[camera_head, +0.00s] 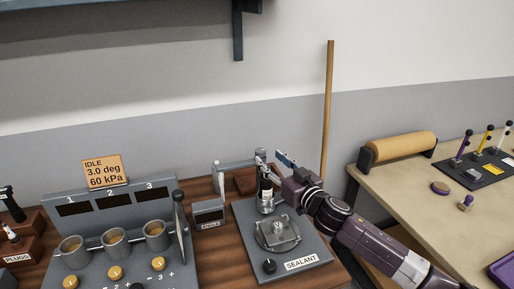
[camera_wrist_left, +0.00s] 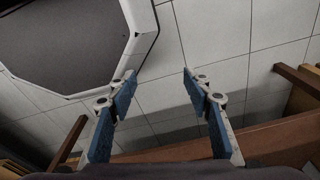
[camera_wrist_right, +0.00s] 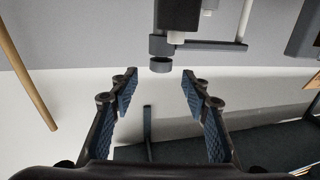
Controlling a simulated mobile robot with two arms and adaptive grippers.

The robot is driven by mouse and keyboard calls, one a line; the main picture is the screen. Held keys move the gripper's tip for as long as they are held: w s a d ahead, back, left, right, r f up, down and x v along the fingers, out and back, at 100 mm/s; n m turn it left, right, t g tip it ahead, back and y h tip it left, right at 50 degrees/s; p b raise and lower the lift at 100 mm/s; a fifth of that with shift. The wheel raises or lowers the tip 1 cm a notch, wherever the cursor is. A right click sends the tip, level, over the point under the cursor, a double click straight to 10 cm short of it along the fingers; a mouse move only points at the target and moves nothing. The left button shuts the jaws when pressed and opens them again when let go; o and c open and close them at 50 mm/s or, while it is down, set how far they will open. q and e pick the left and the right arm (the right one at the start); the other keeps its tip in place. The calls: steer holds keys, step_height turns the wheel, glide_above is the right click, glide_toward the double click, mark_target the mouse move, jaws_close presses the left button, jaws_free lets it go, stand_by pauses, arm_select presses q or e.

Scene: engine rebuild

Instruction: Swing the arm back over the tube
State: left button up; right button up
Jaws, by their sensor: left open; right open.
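The sealant station (camera_head: 300,245) is a grey plate with a label, a black knob and a clear-covered part on top. A dark tube with a pale label (camera_head: 266,188) stands upright at its back. A grey swing arm (camera_head: 236,163) sticks out to the left near the top of the post (camera_head: 262,154). My right gripper (camera_head: 274,160) is open at the height of the post top, close to it. In the right wrist view a dark cylinder (camera_wrist_right: 160,65) lies beyond the open fingertips, apart from them. My left gripper (camera_wrist_left: 160,80) is open and empty, away from the station.
A grey panel with several cups and knobs (camera_head: 120,240) stands left of the station. A small labelled box (camera_head: 208,214) sits between them. A wooden pole (camera_head: 328,110) leans at the wall. A side table (camera_head: 410,185) with a tan roll (camera_head: 402,149) is at right.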

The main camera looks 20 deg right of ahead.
mark_target(263, 153)
steer(key=p+x, duration=0.1)
steer(key=x, duration=0.4)
steer(key=shift+w+a, duration=0.25)
steer(key=shift+w, duration=0.45)
steer(key=shift+c, duration=0.7)
steer(key=c, duration=0.5)
arm_select(q)
steer(key=shift+s+r, duration=0.4)
steer(key=shift+s, duration=0.3)
steer(key=shift+s+r, duration=0.35)
steer(key=shift+s, duration=0.35)
arm_select(e)
jaws_close()
